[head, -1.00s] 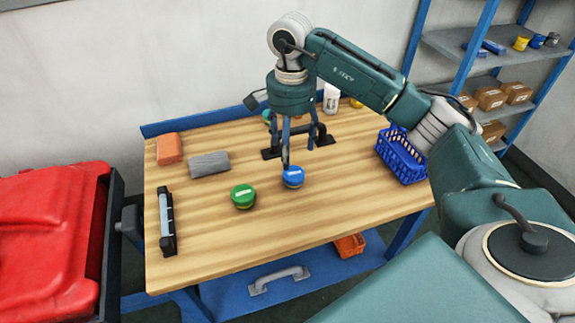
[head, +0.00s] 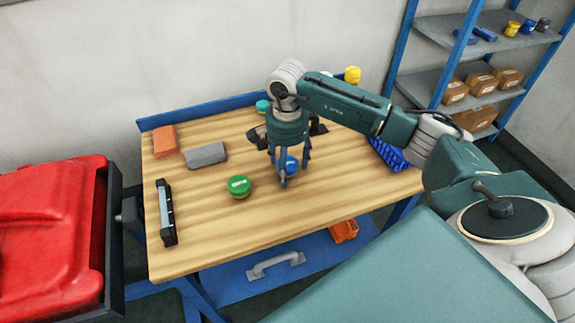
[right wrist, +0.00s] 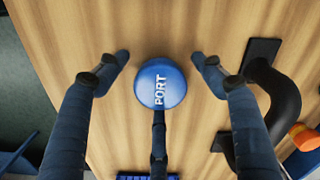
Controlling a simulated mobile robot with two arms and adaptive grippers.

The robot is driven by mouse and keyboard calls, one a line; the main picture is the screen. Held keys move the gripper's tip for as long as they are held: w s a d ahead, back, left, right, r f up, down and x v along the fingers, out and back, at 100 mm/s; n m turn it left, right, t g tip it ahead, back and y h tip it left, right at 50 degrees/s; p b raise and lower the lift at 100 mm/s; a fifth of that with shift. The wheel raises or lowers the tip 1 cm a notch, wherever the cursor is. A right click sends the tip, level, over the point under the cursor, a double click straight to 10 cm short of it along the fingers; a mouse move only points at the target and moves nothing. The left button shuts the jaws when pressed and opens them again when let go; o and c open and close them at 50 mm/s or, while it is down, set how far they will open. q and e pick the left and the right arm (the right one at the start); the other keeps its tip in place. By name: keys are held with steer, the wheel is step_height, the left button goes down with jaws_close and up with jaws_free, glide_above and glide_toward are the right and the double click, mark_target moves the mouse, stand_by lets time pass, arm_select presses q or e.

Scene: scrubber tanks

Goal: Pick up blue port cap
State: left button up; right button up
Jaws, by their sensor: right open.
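The blue port cap (head: 291,165) stands on the wooden workbench (head: 230,225). In the right wrist view the cap (right wrist: 158,84) shows white lettering "PORT" and sits between the spread fingers. My right gripper (head: 286,172) points straight down at the cap, with its fingers around it. It also shows in the right wrist view (right wrist: 160,85), open, with two fingers clear of the cap's sides. The third finger reaches the cap's lower edge in that view; I cannot tell whether it touches. My left gripper is not in view.
A green cap (head: 239,186) stands just left of the blue one. An orange block (head: 165,141), a grey block (head: 206,155) and a black-and-grey bar (head: 166,212) lie further left. A black handle (right wrist: 275,95) is near the fingers. A blue basket (head: 390,154) stands right.

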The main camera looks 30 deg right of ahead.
steer(key=c, duration=1)
steer(key=shift+r, duration=0.1)
steer(key=shift+c, duration=0.2)
